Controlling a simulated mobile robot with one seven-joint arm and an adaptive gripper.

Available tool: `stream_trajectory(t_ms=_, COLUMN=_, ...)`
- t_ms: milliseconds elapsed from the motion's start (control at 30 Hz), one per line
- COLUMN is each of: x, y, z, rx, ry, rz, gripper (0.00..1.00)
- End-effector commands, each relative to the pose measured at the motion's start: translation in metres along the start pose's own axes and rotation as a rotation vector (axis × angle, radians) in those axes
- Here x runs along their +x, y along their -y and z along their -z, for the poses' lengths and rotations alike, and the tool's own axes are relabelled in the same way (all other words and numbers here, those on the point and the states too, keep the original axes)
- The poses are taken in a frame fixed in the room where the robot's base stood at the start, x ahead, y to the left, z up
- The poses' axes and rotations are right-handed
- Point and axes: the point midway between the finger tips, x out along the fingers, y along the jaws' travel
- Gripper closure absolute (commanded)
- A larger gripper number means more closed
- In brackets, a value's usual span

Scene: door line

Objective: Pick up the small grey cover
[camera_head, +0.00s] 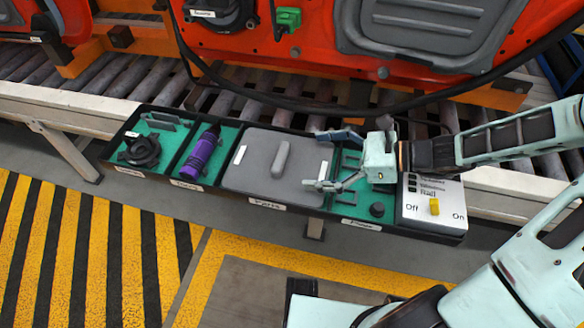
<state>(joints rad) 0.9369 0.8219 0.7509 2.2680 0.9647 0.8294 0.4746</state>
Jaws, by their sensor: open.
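The small grey cover (258,180) is a flat, square-looking lid with a raised bar handle (281,157) in its middle. It lies over the middle compartment of the black tray (225,193), with a white label on its left side. My gripper (322,160) is open, its two fingers pointing left. The fingers are spread near the cover's right edge, to the right of the handle. The gripper is empty, and I cannot tell its height above the tray.
The tray also holds a dark round part (139,151), a purple bottle (201,153) and a black knob (377,209). A switch box (432,208) with a yellow switch sits at its right end. An orange-red door (285,45) with a cable stands behind, over the roller conveyor (130,75).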

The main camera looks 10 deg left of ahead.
Motion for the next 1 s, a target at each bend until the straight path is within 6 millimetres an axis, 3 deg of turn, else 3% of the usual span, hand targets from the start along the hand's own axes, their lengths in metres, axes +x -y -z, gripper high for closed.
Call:
stream_trajectory(t_ms=533, x=0.069, y=0.003, z=-0.001, rx=0.004, ry=0.003, rz=0.000, gripper=0.07)
stream_trajectory(t_ms=833, x=0.073, y=0.003, z=-0.003, rx=0.003, ry=0.002, rz=0.001, gripper=0.07)
stream_trajectory(t_ms=1000, x=0.073, y=0.003, z=-0.003, rx=0.003, ry=0.002, rz=0.002, gripper=0.25)
